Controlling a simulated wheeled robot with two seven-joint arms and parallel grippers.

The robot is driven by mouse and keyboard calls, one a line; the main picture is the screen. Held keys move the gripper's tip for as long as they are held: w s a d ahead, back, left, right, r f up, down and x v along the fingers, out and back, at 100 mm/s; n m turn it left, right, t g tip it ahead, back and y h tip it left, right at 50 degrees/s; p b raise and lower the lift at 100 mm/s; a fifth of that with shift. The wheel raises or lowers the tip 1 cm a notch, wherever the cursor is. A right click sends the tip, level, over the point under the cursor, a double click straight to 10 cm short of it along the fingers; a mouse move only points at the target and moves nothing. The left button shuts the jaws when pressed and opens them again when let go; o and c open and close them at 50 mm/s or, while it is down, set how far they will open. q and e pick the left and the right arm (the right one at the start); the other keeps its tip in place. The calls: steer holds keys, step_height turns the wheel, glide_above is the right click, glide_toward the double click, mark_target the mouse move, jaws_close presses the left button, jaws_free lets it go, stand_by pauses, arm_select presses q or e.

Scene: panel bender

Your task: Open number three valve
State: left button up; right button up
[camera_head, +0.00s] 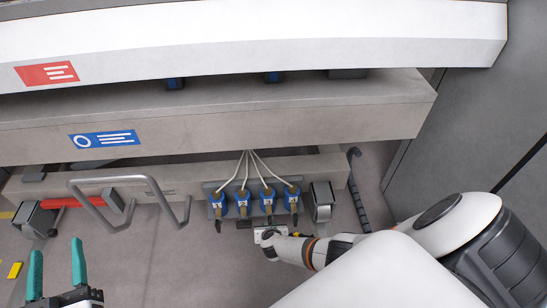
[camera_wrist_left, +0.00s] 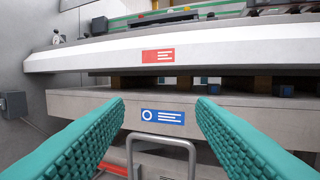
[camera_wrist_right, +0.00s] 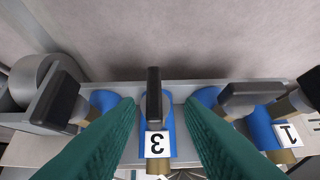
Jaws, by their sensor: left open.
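Several blue valves with black handles and white cables sit in a row low on the machine. The valve labelled 3 (camera_wrist_right: 155,140) is centred in the right wrist view, its label upside down. It appears to be the third valve (camera_head: 267,198) from the left in the head view. My right gripper (camera_wrist_right: 158,108) is open, with a finger on each side of valve 3's black handle (camera_wrist_right: 154,90). Gaps show beside the handle. In the head view the right fingers are mostly hidden behind my wrist. My left gripper (camera_head: 57,248) is open and empty at the lower left.
A bent grey handle bar (camera_head: 128,180) and a red cylinder (camera_head: 75,203) are left of the valves. Floor in front is mostly clear.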

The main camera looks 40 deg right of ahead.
arm_select(q)
steer(key=shift+s+a+f+g+y+p, duration=1.2)
steer(key=shift+f+g, duration=2)
steer(key=shift+f, duration=1.15)
steer(key=s+a+f+g+y+p, duration=0.1)
steer(key=s+a+f+g+p, duration=0.1)
steer(key=s+g, duration=0.2)
steer(key=s+a+f+g+y+p, duration=0.1)
steer(key=s+a+f+g+p, duration=0.1)
steer(key=s+g, duration=0.3)
steer(key=s+f+p, duration=0.1)
steer(key=s, duration=0.2)
steer(key=shift+s+n, duration=0.25)
steer(key=shift+n, duration=0.15)
arm_select(e)
steer(key=v, duration=0.8)
steer(key=shift+s+r, duration=0.2)
steer(key=shift+s, duration=0.15)
steer(key=shift+d, duration=0.15)
